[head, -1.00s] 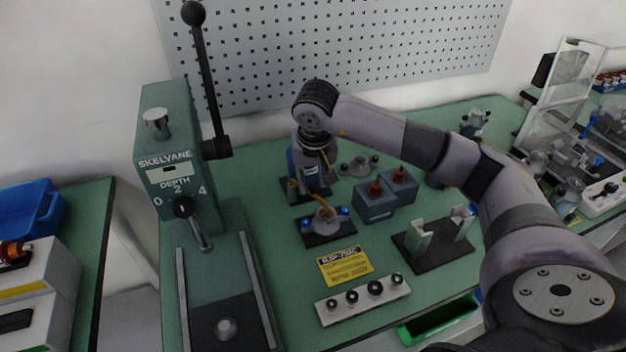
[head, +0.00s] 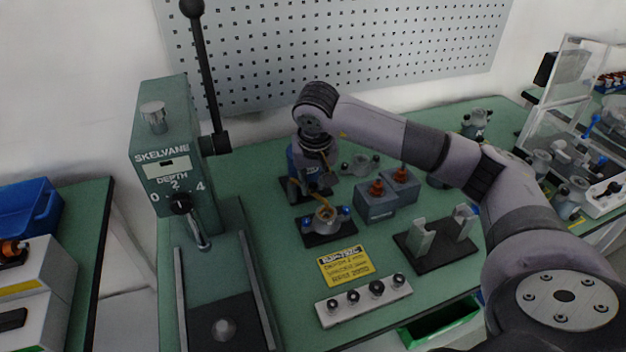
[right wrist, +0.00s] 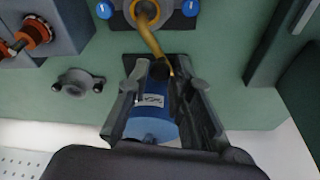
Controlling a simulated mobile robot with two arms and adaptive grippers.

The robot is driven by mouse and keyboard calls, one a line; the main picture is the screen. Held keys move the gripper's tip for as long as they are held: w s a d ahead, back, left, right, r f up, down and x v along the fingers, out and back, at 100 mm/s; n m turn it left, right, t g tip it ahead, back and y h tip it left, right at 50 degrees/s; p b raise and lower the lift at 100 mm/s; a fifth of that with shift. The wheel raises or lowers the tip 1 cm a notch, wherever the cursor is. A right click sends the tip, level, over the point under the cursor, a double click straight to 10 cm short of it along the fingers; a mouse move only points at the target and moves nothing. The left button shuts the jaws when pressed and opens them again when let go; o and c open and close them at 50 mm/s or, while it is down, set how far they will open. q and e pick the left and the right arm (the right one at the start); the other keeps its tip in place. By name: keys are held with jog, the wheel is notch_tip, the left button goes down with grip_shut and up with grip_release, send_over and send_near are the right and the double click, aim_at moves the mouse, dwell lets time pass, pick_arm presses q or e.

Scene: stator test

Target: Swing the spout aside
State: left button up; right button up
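The brass-yellow spout (right wrist: 152,40) curves from near a black cap at my right gripper's fingertips to a round copper-coloured part (right wrist: 145,12) in the right wrist view. Its far end lies over or at the rim of that part; I cannot tell which. My right gripper (right wrist: 160,68) has its fingers apart, one on each side of the blue body (right wrist: 153,125) behind the spout. The right fingertip is close to the spout's base; contact is unclear. In the head view, my right gripper (head: 315,165) hides much of the blue body and spout. My left gripper is not in view.
Blue knobs flank the round part on its black base (head: 329,238). Grey boxes with orange-brown tops (head: 376,205) stand to its right. A green lever press (head: 165,150) stands at the left. A yellow label card (head: 346,265) and a white strip of sockets (head: 362,300) lie in front.

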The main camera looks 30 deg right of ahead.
jog(key=shift+a, duration=0.15)
jog(key=w+a, duration=0.5)
jog(key=a, duration=0.3)
jog(key=shift+b, duration=0.4)
dwell(1.1)
dwell(0.4)
jog(key=shift+o, duration=0.3)
jog(key=shift+o, duration=0.7)
